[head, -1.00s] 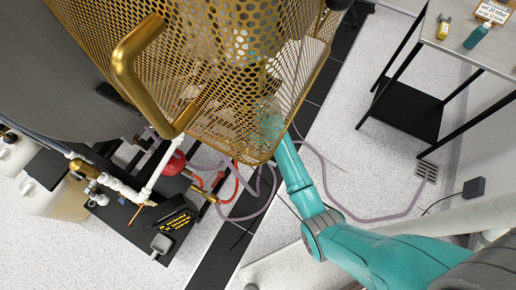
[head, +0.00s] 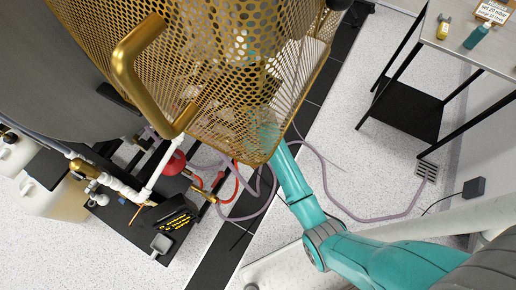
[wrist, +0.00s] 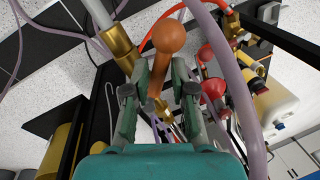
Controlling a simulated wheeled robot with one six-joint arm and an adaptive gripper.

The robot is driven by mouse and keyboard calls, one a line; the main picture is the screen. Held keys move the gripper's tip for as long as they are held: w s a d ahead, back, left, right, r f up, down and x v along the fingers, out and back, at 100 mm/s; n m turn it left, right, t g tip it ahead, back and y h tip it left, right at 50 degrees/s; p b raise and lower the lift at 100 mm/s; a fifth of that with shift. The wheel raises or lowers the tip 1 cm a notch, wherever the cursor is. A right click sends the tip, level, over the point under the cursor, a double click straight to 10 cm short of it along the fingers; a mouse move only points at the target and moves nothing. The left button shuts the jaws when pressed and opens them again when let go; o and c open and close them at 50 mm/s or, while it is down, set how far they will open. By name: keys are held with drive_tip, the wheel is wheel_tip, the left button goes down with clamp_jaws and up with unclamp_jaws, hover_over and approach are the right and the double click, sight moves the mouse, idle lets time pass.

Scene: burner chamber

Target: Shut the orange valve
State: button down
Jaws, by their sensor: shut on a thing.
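The orange valve handle (wrist: 168,38), a lever with a round ball end, shows in the wrist view at the top centre. Its stem runs down between the fingers of my gripper (wrist: 162,82), which is shut on it. The ball end stands out beyond the fingertips. A brass pipe fitting (wrist: 120,48) lies just left of the handle. In the head view my gripper is mostly hidden behind the perforated brass guard, and I cannot make out the orange valve there.
The perforated brass guard (head: 225,85) with its thick handle (head: 125,65) stands close over my arm. Red valve parts (wrist: 212,88) and a purple hose (wrist: 240,75) lie right of my gripper. A table (head: 470,52) stands at the right; open floor (head: 350,130) lies between.

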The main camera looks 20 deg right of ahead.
drive_tip(key=c, duration=1.9)
unclamp_jaws()
drive_tip(key=shift+a+m, duration=0.6)
drive_tip(key=shift+a, duration=0.25)
drive_tip(key=shift+o, duration=0.6)
drive_tip(key=shift+w+a+m+t, duration=0.15)
drive_tip(key=shift+a+m, duration=0.3)
drive_tip(key=shift+m, duration=0.05)
drive_tip(key=shift+w+a+m+t, duration=0.15)
drive_tip(key=shift+a+m, duration=0.3)
drive_tip(key=shift+m, duration=0.05)
drive_tip(key=shift+w+a+m, duration=0.2)
drive_tip(key=shift+a+m, duration=0.05)
drive_tip(key=shift+m, duration=0.15)
drive_tip(key=shift+r, duration=0.1)
